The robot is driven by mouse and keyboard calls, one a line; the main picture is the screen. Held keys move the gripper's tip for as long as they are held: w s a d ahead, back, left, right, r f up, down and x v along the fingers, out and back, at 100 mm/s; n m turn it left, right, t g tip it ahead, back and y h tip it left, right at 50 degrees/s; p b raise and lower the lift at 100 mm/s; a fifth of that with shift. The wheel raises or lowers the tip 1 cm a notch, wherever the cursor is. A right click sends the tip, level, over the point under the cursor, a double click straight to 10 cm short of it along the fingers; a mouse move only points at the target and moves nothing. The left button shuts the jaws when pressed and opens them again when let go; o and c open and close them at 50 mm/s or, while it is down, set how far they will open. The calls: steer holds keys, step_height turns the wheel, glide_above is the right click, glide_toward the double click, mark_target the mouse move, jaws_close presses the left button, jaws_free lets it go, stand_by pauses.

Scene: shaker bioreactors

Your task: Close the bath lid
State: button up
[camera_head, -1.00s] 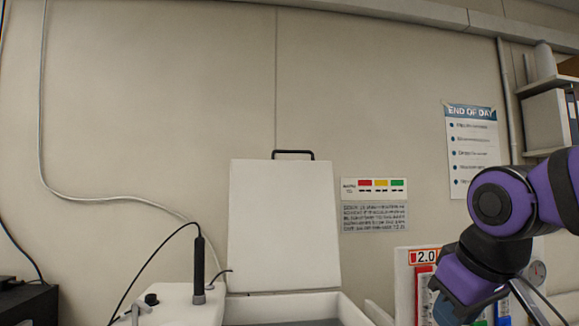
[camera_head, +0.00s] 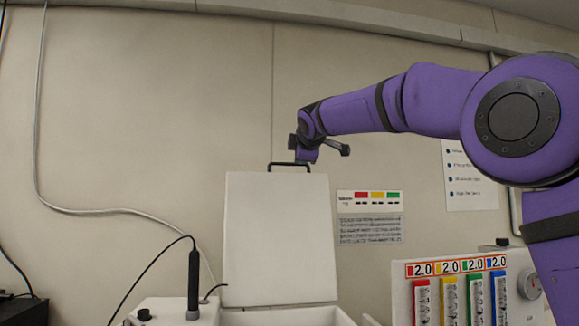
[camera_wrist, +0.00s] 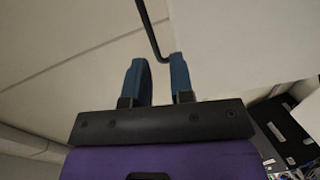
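The white bath lid (camera_head: 278,240) stands open and upright against the wall in the head view. Its black handle (camera_head: 272,166) is on the top edge. The white bath body (camera_head: 300,317) shows only at the bottom edge. My arm reaches in from the right, and its wrist is just above the handle. In the wrist view my gripper (camera_wrist: 158,62) is open, with two blue fingers apart. The black handle (camera_wrist: 150,30) runs down to the gap between the fingertips, and part of the lid (camera_wrist: 230,45) fills the upper right. I cannot tell whether the fingers touch the handle.
A black probe (camera_head: 194,280) with a cable stands left of the lid. A rack of coloured 2.0 columns (camera_head: 405,282) with a gauge stands at the lower right. A label (camera_head: 370,217) and a poster (camera_head: 470,180) are on the wall.

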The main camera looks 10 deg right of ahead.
mark_target(290, 164)
steer(key=shift+n+t, duration=0.3)
steer(key=shift+n, duration=0.2)
steer(key=shift+a+r+x, duration=0.25)
steer(key=shift+x, duration=1.75)
steer(key=shift+a+r+x, duration=0.2)
steer(key=shift+x, duration=1.85)
steer(key=shift+a+r+x, duration=0.25)
steer(key=shift+x, duration=1.75)
steer(key=shift+w, duration=0.2)
steer(key=shift+c, duration=0.2)
jaws_close()
